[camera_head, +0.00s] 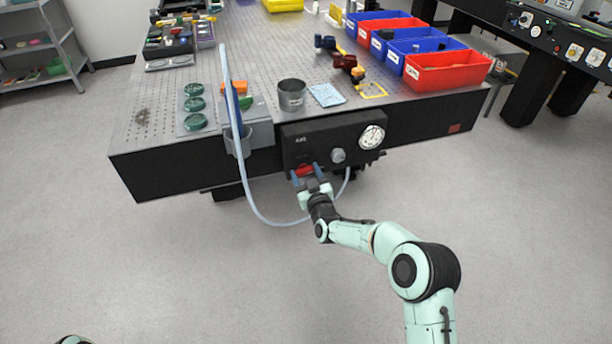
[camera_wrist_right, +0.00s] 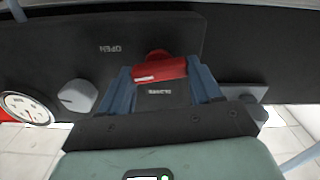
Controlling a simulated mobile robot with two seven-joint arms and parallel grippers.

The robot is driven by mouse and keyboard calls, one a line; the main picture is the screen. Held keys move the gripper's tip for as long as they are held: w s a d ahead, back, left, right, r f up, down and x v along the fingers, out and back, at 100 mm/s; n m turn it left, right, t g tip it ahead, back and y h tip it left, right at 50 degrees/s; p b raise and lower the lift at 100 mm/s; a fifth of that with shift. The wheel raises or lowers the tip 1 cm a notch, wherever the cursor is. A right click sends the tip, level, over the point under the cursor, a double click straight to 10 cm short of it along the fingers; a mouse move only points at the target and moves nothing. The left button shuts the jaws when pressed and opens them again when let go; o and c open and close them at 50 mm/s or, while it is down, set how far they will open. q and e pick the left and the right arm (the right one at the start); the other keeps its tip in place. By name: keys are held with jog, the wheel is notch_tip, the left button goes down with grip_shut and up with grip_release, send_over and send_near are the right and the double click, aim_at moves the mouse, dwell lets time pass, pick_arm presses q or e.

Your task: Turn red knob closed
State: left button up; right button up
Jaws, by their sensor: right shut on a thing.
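The red knob (camera_head: 305,170) is on the front of a black control panel (camera_head: 325,139) at the table's front edge. In the right wrist view the red knob (camera_wrist_right: 160,70) is a bar with a white mark near its left end; the bar lies nearly level, slightly tilted. My right gripper (camera_head: 307,172) is shut on the knob. Its blue fingers stand on either side of the bar in the right wrist view (camera_wrist_right: 160,76). An OPEN label (camera_wrist_right: 124,48) shows left of the knob, and another label, hard to read, sits just below it. My left gripper is out of view.
A grey knob (camera_head: 338,156) and a round dial gauge (camera_head: 372,137) sit right of the red knob. A pale hose (camera_head: 246,190) loops below the panel, close to my right gripper. Red and blue bins stand on the perforated table (camera_head: 250,60). The floor in front is clear.

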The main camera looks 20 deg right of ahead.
jog(key=n+b, duration=0.1)
jog(key=n, duration=0.2)
jog(key=shift+a+f+n, duration=0.1)
jog(key=shift+a+n, duration=0.05)
jog(key=shift+n, duration=0.25)
jog(key=n, duration=0.3)
jog(key=shift+n+b, duration=0.3)
jog(key=shift+b, duration=0.1)
jog(key=n, duration=0.4)
jog(key=shift+f, duration=0.1)
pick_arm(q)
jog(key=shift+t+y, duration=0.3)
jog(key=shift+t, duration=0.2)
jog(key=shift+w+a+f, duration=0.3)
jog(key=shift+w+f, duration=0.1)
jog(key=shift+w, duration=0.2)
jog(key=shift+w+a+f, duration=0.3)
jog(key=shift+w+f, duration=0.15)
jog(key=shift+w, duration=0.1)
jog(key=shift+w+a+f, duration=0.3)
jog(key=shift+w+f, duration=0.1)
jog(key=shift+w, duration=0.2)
pick_arm(e)
jog(key=shift+n, duration=2.2)
jog(key=o, duration=1.1)
jog(key=shift+c, duration=0.2)
